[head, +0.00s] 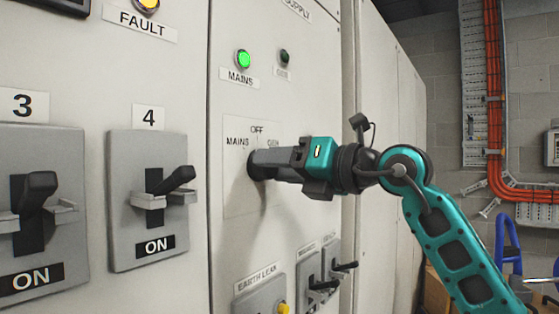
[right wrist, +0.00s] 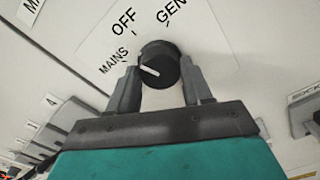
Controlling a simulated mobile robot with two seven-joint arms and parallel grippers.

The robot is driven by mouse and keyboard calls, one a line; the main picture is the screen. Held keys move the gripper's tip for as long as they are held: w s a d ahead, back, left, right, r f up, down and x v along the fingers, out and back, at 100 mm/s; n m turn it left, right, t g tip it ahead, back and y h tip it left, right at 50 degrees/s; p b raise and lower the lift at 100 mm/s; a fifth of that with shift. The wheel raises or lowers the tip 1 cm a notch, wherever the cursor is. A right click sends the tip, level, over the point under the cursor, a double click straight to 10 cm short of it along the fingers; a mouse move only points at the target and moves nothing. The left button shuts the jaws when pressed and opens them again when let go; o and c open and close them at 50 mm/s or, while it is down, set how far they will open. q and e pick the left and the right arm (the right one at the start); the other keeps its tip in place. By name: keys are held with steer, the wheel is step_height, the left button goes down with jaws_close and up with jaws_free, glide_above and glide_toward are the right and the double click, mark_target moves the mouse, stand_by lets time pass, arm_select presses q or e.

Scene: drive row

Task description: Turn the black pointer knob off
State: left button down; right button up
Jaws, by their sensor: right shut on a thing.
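The black pointer knob (right wrist: 159,62) sits on a pale selector plate marked MAINS, OFF and GEN in the right wrist view. Its white pointer line lies on the side of the MAINS label. My right gripper (right wrist: 160,88) has one finger on each side of the knob and is shut on it. In the head view my right gripper (head: 262,164) reaches in from the right to the selector plate (head: 238,195) and hides nearly all of the knob. My left gripper is not in view.
A lit green MAINS lamp (head: 243,59) and a dark lamp (head: 284,56) sit above the plate. Switches 3 (head: 38,200) and 4 (head: 160,195), both labelled ON, are at left. An earth leak unit (head: 258,300) and smaller lever switches (head: 310,279) sit below my right arm.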

steer(key=shift+m+p, duration=0.7)
steer(key=shift+m, duration=1.2)
steer(key=o, duration=1)
steer(key=shift+o, duration=0.2)
steer(key=b+v, duration=0.2)
steer(key=v, duration=1.1)
